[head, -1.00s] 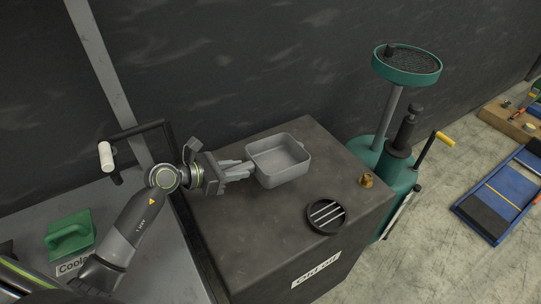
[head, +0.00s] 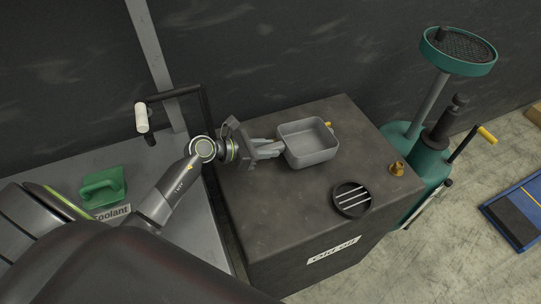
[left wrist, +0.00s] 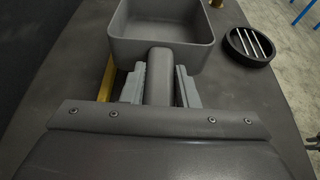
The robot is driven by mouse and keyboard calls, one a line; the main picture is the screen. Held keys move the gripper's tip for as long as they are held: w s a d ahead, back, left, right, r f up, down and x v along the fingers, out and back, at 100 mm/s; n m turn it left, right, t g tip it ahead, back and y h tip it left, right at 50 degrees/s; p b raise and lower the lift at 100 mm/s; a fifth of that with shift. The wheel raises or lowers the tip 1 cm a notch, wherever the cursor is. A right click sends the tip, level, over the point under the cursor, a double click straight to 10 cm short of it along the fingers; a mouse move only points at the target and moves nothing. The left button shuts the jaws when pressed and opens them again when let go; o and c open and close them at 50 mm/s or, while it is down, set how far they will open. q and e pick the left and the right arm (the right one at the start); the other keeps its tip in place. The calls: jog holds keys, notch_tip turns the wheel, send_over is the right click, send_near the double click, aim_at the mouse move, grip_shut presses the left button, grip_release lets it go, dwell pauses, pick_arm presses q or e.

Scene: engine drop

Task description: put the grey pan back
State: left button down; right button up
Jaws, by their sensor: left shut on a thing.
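The grey pan (head: 310,158) is a rectangular open tray, empty inside, over the dark top of the Old oil cabinet (head: 262,215). It also shows at the top of the left wrist view (left wrist: 160,45). My left gripper (head: 275,149) is at the pan's left side in the head view. In the left wrist view its fingers (left wrist: 159,85) stand on both sides of the pan's rounded grey handle (left wrist: 159,72) and are shut on it. The pan looks level; whether it rests on the top or hangs just above it I cannot tell. My right gripper is not in view.
A round slotted drain (head: 352,200) and a brass fitting (head: 397,168) are on the cabinet top. A yellow piece (left wrist: 106,78) shows beside the handle. A green drainer (head: 436,130) stands at right; a green coolant item (head: 103,186) sits on the left bench.

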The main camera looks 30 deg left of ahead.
pick_arm(q)
notch_tip(320, 180, down, 3)
jog(key=shift+r, duration=0.1)
jog(key=shift+s+f, duration=0.1)
jog(key=shift+f, duration=0.6)
jog(key=c, duration=1.4)
grip_release()
jog(key=shift+c, duration=0.2)
jog(key=o, duration=0.3)
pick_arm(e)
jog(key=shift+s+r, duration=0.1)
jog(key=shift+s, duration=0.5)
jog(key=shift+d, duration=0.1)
